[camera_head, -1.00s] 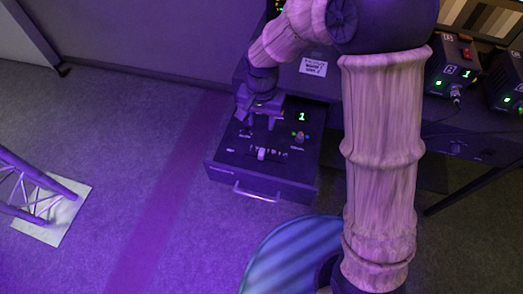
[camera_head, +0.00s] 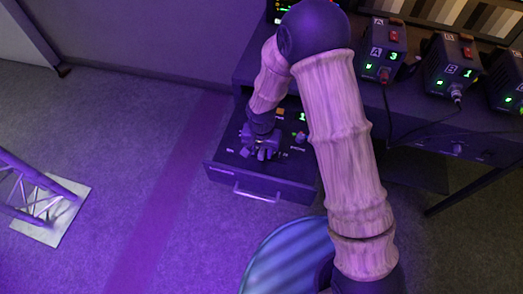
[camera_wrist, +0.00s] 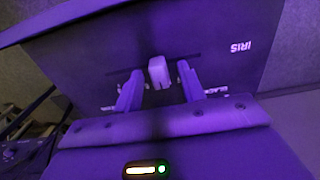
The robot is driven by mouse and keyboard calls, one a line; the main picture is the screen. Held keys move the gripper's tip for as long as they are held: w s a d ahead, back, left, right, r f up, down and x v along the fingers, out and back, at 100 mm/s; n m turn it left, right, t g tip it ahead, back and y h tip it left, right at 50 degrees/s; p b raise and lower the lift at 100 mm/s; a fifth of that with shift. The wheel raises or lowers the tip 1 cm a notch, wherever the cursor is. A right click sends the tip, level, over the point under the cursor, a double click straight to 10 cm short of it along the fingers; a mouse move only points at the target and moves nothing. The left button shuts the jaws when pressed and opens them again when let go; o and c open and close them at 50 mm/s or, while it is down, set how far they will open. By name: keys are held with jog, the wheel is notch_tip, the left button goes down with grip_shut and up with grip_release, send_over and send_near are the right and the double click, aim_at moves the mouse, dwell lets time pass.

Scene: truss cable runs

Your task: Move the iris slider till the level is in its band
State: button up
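The iris slider's pale knob (camera_wrist: 159,72) stands on a dark panel (camera_wrist: 100,55) in the wrist view, in a thin dark slot, near an upside-down IRIS label (camera_wrist: 240,47). My gripper (camera_wrist: 161,80) is open, with one finger on each side of the knob. Gaps show between the knob and both fingers. In the head view my gripper (camera_head: 260,152) is low over the pulled-out control drawer (camera_head: 225,175) and hides the slider there. I cannot read a level or its band in these frames.
A green "1" (camera_head: 302,117) and a small joystick-like control (camera_head: 300,137) are on the drawer. Boxes A (camera_head: 383,52) and B (camera_head: 450,65) stand on the desk at right. A truss foot plate (camera_head: 60,215) is on the floor at left.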

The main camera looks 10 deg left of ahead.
jog(key=shift+f, duration=0.35)
grip_shut()
jog(key=shift+d, duration=0.1)
